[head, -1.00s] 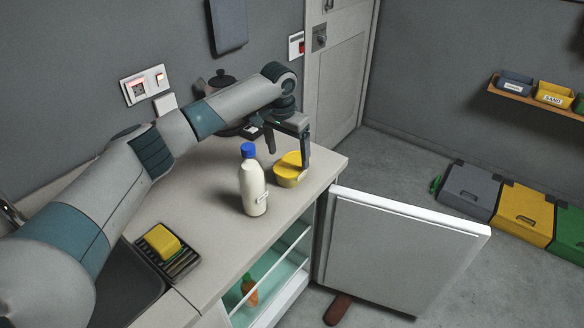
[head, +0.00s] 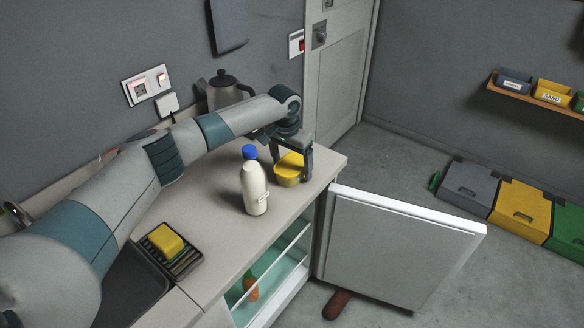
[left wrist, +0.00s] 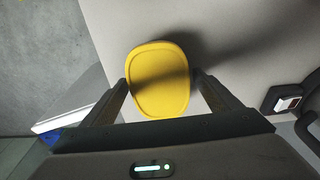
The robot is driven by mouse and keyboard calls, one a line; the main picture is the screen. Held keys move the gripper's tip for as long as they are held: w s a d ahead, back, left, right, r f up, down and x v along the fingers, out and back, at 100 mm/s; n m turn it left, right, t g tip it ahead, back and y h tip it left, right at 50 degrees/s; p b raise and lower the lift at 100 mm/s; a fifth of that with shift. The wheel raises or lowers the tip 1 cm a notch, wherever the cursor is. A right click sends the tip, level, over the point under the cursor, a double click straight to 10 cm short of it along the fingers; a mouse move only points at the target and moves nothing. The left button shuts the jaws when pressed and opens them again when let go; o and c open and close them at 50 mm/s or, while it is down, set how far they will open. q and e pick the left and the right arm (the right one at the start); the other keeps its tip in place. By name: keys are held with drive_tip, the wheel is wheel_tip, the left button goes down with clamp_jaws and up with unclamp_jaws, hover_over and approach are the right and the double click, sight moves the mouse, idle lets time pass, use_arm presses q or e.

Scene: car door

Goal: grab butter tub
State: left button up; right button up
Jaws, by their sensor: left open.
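The yellow butter tub (head: 287,172) stands on the worktop near its far right corner, behind the milk bottle. It also shows from above in the left wrist view (left wrist: 160,80). My left gripper (head: 291,167) is open and lowered over the tub. In the left wrist view, its fingers (left wrist: 160,92) are on either side of the tub's near half. A gap shows on the right; whether the left finger touches the tub I cannot tell. My right gripper is not in view.
A milk bottle (head: 254,186) with a blue cap stands just left of the tub. The open fridge door (head: 400,245) juts out below the worktop edge. A kettle (head: 224,92) stands at the wall. A yellow sponge (head: 165,240) lies in a rack near the sink.

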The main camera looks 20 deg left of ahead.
sight(293, 162)
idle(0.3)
use_arm(q)
drive_tip(key=c, duration=1.2)
drive_tip(key=shift+r, duration=0.15)
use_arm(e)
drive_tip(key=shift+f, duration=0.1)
